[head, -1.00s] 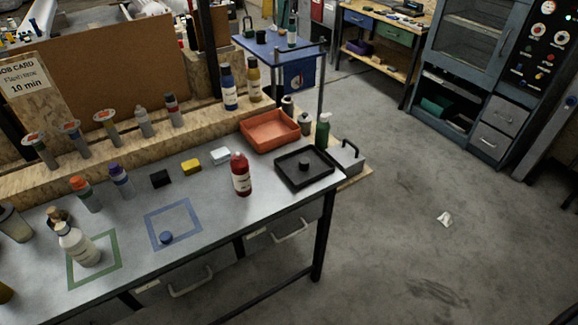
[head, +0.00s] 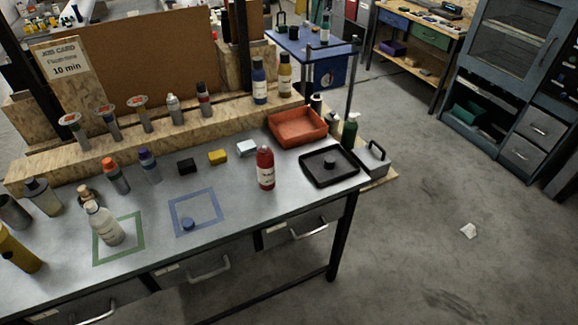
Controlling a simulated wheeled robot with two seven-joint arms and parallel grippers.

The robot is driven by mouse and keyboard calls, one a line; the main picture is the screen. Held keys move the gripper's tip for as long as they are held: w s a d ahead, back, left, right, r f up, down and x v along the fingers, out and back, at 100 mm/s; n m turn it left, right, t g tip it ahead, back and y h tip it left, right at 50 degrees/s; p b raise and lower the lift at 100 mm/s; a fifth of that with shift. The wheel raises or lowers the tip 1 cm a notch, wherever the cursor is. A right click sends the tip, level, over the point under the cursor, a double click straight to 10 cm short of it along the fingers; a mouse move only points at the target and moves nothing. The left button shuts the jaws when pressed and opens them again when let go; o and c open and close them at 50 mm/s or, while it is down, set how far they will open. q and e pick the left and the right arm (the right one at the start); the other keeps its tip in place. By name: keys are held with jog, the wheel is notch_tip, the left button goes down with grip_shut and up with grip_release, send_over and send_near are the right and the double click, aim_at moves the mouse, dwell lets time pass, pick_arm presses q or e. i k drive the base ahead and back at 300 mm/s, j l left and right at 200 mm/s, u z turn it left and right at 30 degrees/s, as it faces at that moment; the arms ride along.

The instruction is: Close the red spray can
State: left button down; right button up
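A red bottle with a pale label (head: 265,168), likely the red spray can, stands upright on the grey workbench (head: 235,235), left of the black tray. I cannot clearly make out a cap on its top. A small dark blue round piece (head: 188,223) lies on the near edge of the blue taped square (head: 195,211). A small black knob-like piece (head: 330,164) sits in the black tray (head: 345,178). Neither of my grippers is in view.
A white bottle (head: 105,225) stands in the green taped square (head: 138,257). Black (head: 187,166), yellow (head: 217,157) and white (head: 246,148) blocks lie behind the squares. An orange tray (head: 297,128) and a green bottle (head: 350,131) stand at the back right. Open floor lies right of the bench.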

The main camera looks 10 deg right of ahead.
aim_at(265, 157)
jog(key=l+u, duration=0.25)
jog(key=u, duration=0.2)
jog(key=l+u, duration=0.5)
jog(key=l, duration=0.5)
jog(key=k+l+u, duration=0.15)
jog(key=l, duration=0.45)
jog(key=l+u, duration=0.1)
jog(key=l, duration=0.45)
jog(key=k, duration=0.05)
